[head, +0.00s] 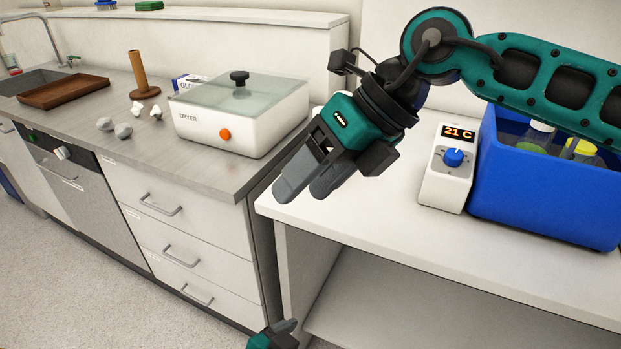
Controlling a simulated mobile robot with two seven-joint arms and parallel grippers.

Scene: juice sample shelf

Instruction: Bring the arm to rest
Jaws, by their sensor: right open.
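My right gripper (304,190) reaches in from the upper right, with its grey fingers pointing down and left. It is open, and nothing shows between its fingers. In the picture it lies over the left end of the white shelf (400,240), apart from the things around it. My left gripper (284,328) shows only in part at the bottom edge, in front of the shelf's lower space. Whether its fingers are open or shut cannot be told.
A blue bath (540,205) with bottles and a control box (446,170) reading 21 C stand on the shelf at right. A white dryer (240,125) stands on the grey counter. A brown tray (63,91), a wooden post (140,72) and several small lumps lie farther left.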

